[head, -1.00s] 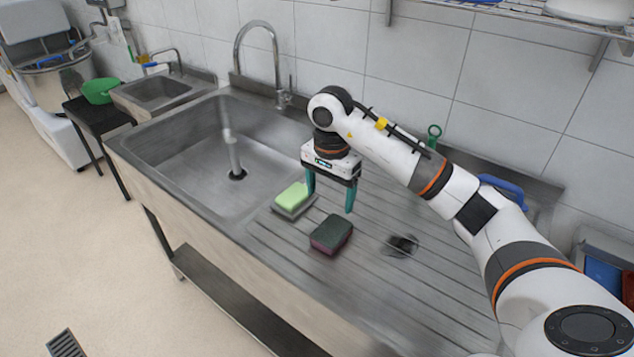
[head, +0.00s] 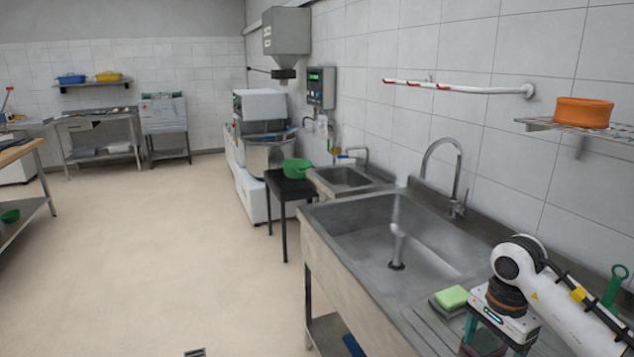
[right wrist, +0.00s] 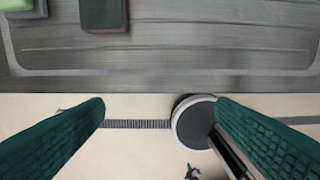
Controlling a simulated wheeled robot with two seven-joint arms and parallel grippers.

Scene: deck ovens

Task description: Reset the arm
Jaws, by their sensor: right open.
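My right arm comes in at the lower right of the head view. My right gripper (head: 495,346) hangs fingers-down, right of the light green sponge (head: 452,297), with its fingertips cut off by the frame. In the right wrist view its two teal fingers (right wrist: 160,112) are wide apart with nothing between them. The dark sponge (right wrist: 103,14) lies on the metal drainboard (right wrist: 200,45), beyond the fingers, and part of the green sponge (right wrist: 18,6) shows at the top left corner. My left gripper is not in view.
The sink basin (head: 350,240) with its tall tap (head: 458,170) is left of my arm. A green bowl (head: 297,169) stands on a dark stool beyond it. An orange container (head: 584,112) sits on a wall shelf. The floor (head: 170,240) at left is open.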

